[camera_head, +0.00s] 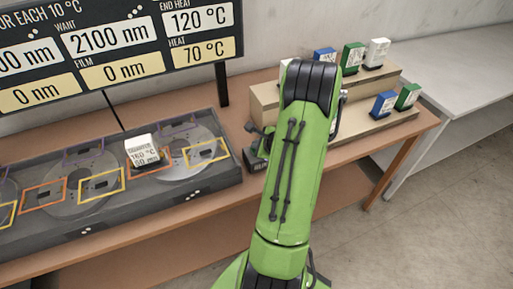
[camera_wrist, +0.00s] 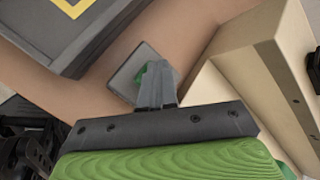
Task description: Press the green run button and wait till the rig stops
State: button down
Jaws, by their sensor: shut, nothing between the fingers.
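The green run button (camera_wrist: 140,76) shows partly in the wrist view, on top of a small grey box (camera_wrist: 124,72). My gripper (camera_wrist: 158,68) is shut and empty, with its fingertips over the button and hiding part of it. I cannot tell whether they touch it. In the head view the dark box (camera_head: 254,163) stands at the right end of the rig, partly hidden by my arm. The rig (camera_head: 225,176) is a long dark tray with round discs and coloured frames. A white labelled block (camera_head: 142,150) stands on its right disc.
The board (camera_head: 120,45) reads want 2100 nm, film 0 nm, end heat 120 °C, heat 70 °C. A stepped wooden rack (camera_head: 375,125) at the right holds several blue, green and white blocks. A bare grey table (camera_head: 450,60) stands farther right.

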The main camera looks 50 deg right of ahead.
jog(key=shift+r+p, duration=0.55)
jog(key=shift+r, duration=0.35)
notch_tip(320, 180, up, 5)
jog(key=p, duration=0.4)
dwell(0.4)
